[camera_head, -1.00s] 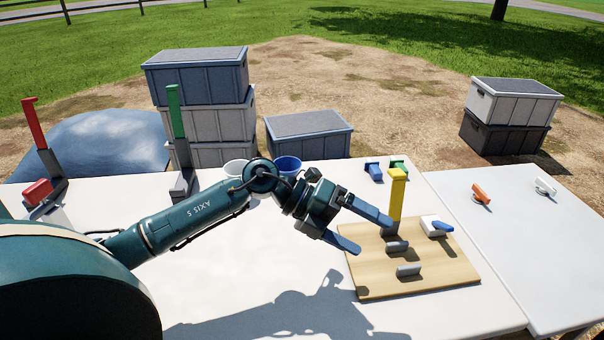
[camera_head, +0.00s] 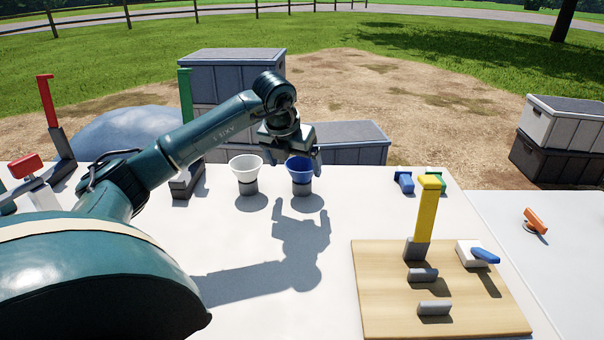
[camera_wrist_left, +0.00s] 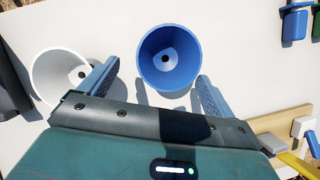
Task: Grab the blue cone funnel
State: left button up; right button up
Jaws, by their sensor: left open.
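The blue cone funnel (camera_head: 300,175) stands upright in a grey base on the white table, towards its far edge. The left wrist view shows it from above as a blue cone (camera_wrist_left: 168,58) with a dark hole. My left gripper (camera_head: 308,160) is open and sits above and around the near side of the funnel. In the left wrist view the two blue-grey fingers (camera_wrist_left: 158,88) lie to either side of the funnel's near part, with no clear contact. A white cone funnel (camera_head: 246,168) stands just left of the blue one, close to the left finger in the wrist view.
A wooden board (camera_head: 385,290) holds a yellow post (camera_head: 427,210) and grey blocks at right. Blue and green pieces (camera_head: 404,181) stand behind it. A green post (camera_head: 185,95) stands left of the funnels. The table's middle is clear.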

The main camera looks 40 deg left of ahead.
aim_at(300, 177)
pick_arm(q)
jog(key=x, duration=0.3)
jog(key=b+x, duration=0.1)
jog(key=x, duration=0.1)
jog(key=shift+w+d+f, duration=0.2)
jog(key=shift+d+f, duration=0.1)
jog(key=shift+d, duration=0.05)
jog(key=c, duration=1)
